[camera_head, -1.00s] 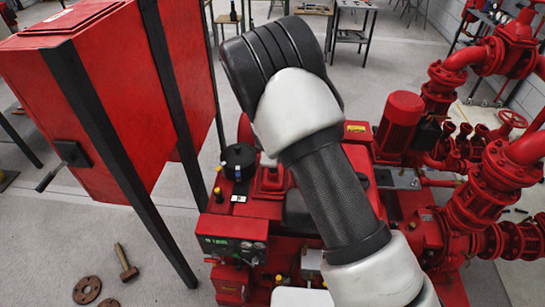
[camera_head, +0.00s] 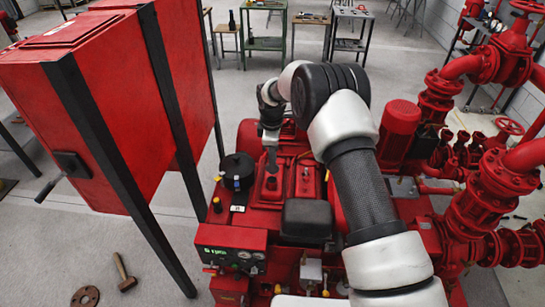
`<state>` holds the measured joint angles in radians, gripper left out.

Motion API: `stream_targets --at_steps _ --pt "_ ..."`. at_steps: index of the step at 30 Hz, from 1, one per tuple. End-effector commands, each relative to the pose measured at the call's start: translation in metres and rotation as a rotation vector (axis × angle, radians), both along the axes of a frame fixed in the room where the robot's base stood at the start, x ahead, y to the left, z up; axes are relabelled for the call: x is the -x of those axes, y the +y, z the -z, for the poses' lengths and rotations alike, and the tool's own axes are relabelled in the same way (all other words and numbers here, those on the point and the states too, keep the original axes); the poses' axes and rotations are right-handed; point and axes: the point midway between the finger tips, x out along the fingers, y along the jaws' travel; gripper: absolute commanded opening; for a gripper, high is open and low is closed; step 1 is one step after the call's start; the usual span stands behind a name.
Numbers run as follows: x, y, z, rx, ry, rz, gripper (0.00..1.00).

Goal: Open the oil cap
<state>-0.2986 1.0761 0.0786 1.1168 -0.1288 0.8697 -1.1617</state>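The red pumpset engine (camera_head: 262,215) stands in the middle of the view. A raised red cover on its top carries a small dark round piece (camera_head: 271,183), which may be the oil cap; it is too small to be sure. A yellow-topped black cap (camera_head: 217,204) stands at the engine's left edge. My arm reaches over the engine from the lower right and bends down on the far side. My gripper (camera_head: 271,163) points down just above the raised red cover. Its fingers are small and seen edge-on, so their opening and any contact are unclear.
A black round canister (camera_head: 237,168) stands left of my gripper, and a black box (camera_head: 307,218) sits to its right. A large red cabinet (camera_head: 100,105) on black posts fills the left. Red pipes and valves (camera_head: 490,170) crowd the right.

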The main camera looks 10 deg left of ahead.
Motion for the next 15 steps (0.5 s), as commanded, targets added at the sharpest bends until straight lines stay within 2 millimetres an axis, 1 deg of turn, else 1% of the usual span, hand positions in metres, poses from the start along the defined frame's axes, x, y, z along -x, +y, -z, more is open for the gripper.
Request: stream_targets --at_steps 7,9,11,15 --pt "0.0 0.0003 0.0009 0.0 -0.001 0.0 0.0" --pt "0.0002 0.0004 0.001 0.0 0.0 0.0 0.14" --pt "0.0003 0.0003 0.001 0.0 0.0 0.0 0.23" --pt "0.0003 0.0003 0.0008 0.0 0.0 0.0 0.23"
